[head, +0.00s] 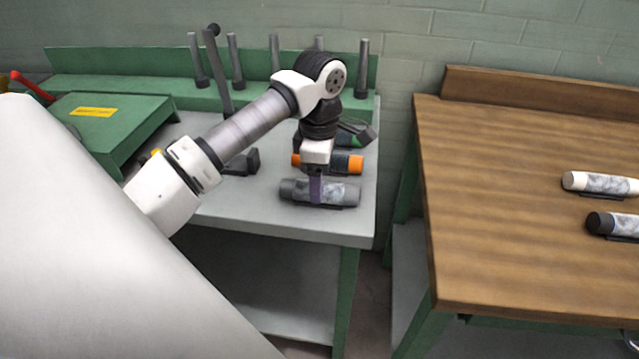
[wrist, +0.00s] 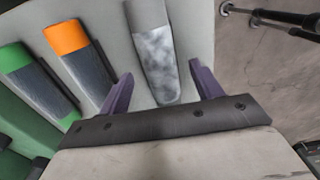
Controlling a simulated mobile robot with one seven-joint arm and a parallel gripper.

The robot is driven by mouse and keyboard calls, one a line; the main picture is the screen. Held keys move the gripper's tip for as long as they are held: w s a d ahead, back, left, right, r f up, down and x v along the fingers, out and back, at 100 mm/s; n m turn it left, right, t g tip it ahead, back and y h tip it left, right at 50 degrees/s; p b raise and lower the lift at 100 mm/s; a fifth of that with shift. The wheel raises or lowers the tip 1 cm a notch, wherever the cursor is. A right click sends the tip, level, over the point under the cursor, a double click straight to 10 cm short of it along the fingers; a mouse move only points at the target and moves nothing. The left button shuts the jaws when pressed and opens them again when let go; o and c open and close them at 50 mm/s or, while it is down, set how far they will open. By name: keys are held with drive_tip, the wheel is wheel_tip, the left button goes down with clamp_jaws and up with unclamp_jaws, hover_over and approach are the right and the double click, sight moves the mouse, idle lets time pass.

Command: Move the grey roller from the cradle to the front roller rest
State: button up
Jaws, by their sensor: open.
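The grey roller (head: 341,193), with a mottled pale grey sleeve, lies near the front edge of the grey bench. It also shows in the wrist view (wrist: 152,50). A thin dark support shows under it in the head view; I cannot tell whether this is the cradle or the front roller rest. My gripper (head: 316,190) is at the roller from above. In the wrist view my gripper (wrist: 161,72) is open, with one purple finger on each side of the roller and gaps visible between fingers and roller.
An orange-ended roller (head: 345,162) and a green-ended roller (head: 352,138) lie behind it. Upright grey posts (head: 235,62) line the bench's back. A wooden table (head: 510,180) at right holds a white-ended roller (head: 590,182) and a black-ended roller (head: 612,224); its left part is clear.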

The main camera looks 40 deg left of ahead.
wheel_tip(320, 180, up, 12)
drive_tip(key=shift+b, duration=0.45)
